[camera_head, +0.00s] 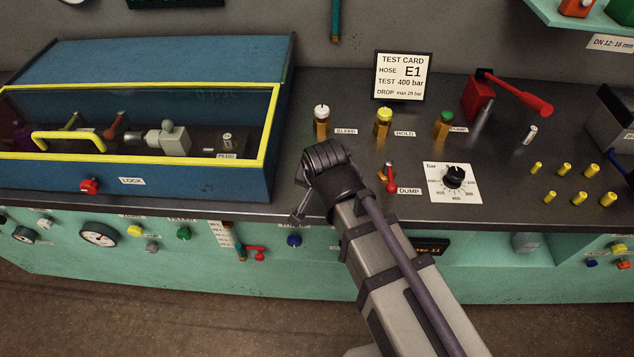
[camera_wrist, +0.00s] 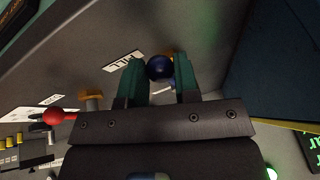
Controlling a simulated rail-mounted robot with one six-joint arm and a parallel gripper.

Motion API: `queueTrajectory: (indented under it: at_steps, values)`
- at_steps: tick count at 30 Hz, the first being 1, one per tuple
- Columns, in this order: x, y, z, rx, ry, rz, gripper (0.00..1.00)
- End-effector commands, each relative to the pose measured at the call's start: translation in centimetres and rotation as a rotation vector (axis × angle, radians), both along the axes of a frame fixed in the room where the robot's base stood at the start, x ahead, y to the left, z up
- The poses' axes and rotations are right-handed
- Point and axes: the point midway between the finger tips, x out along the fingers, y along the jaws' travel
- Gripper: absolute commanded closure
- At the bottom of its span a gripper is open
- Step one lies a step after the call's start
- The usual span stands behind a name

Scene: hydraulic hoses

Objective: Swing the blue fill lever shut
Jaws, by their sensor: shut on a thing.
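The blue fill lever's round knob (camera_wrist: 160,68) sits between the two green fingers of my gripper (camera_wrist: 160,74) in the wrist view. The fingers are shut on the knob from both sides. A little brass shows just behind it, and the FILL label (camera_wrist: 124,62) lies beside it on the bench top. Most of the lever's arm is hidden, so its angle cannot be told. In the head view my wrist covers the fill lever and the fingers.
The red dump lever (camera_head: 390,182) stands close to the right of my wrist; its red knob (camera_wrist: 54,117) shows in the wrist view. A pressure dial (camera_head: 453,177) is farther right. The blue case (camera_head: 200,184) with a yellow-framed lid stands close on the left. The test card (camera_head: 403,75) stands behind.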

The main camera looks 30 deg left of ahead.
Motion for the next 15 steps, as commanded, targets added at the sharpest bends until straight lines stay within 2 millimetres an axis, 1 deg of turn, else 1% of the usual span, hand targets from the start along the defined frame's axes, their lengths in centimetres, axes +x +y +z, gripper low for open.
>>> queueTrajectory:
  at_steps: [1,2,3,9,15]
  values:
    - [0.01,0.1,0.03,0.002,0.0,0.001,1.0]
    - [0.01,0.1,0.03,0.002,0.0,0.001,0.69]
    - [0.01,0.1,0.02,0.002,0.0,0.001,0.65]
    - [0.01,0.07,0.01,0.001,0.0,0.0,0.46]
    - [0.01,0.04,0.04,0.001,0.0,0.0,0.46]
